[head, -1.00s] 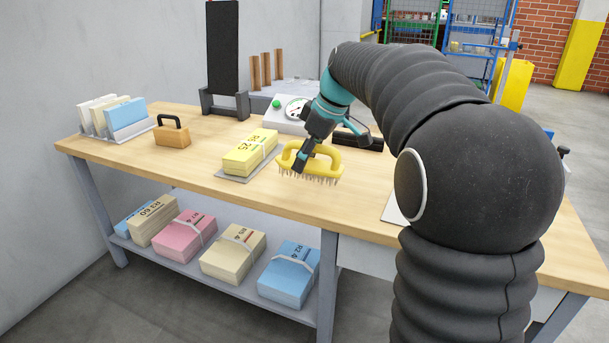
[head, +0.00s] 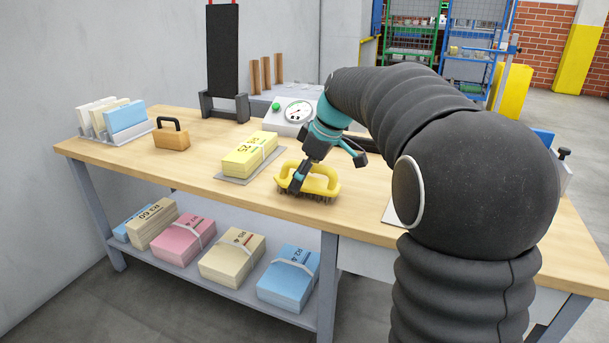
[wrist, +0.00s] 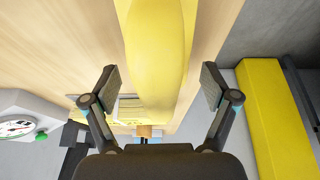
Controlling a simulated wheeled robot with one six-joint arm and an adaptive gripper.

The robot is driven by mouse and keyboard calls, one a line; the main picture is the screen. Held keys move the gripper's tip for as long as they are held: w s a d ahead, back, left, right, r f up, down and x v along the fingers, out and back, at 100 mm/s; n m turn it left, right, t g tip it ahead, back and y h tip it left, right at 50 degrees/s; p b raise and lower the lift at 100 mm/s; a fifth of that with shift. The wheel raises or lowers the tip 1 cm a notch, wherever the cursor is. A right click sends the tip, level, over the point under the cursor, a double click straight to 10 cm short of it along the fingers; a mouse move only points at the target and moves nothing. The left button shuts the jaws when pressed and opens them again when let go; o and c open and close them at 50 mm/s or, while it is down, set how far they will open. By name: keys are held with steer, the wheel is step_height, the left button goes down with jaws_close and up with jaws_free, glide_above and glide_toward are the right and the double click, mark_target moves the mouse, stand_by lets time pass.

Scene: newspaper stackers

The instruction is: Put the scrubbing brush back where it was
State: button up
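The scrubbing brush (head: 322,186), yellow with a loop handle and dark bristles, sits upright, bristles down, on the wooden workbench (head: 230,188) near its front edge. In the wrist view the yellow handle (wrist: 155,50) runs between the two fingers, with gaps on both sides. The brush's far side is partly hidden by my gripper in the head view.
The yellow paper stack (head: 249,155) lies on a grey plate close left of the brush. A wooden-based block with a black handle (head: 171,136) and a paper rack (head: 118,122) stand farther left. A dial scale (head: 291,117) is behind. Banded stacks fill the lower shelf.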

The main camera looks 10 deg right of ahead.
steer(key=p+v, duration=0.2)
steer(key=v, duration=0.9)
steer(key=shift+r, duration=0.2)
steer(key=shift+s+d+r, duration=0.15)
steer(key=shift+s+r, duration=0.05)
steer(key=shift+r, duration=0.2)
steer(key=s+a+f+m+t+h, duration=0.1)
steer(key=s+f+m, duration=0.4)
steer(key=s, duration=0.8)
steer(key=s+a+f+m+t+h, duration=0.1)
steer(key=s+f+m, duration=0.4)
steer(key=s+f, duration=0.5)
steer(key=s+a+h, duration=0.1)
steer(key=s, duration=0.3)
steer(key=shift+s+f+m+t+h, duration=0.2)
steer(key=shift+s+m+t+h, duration=0.1)
steer(key=shift+s+m+t, duration=0.1)
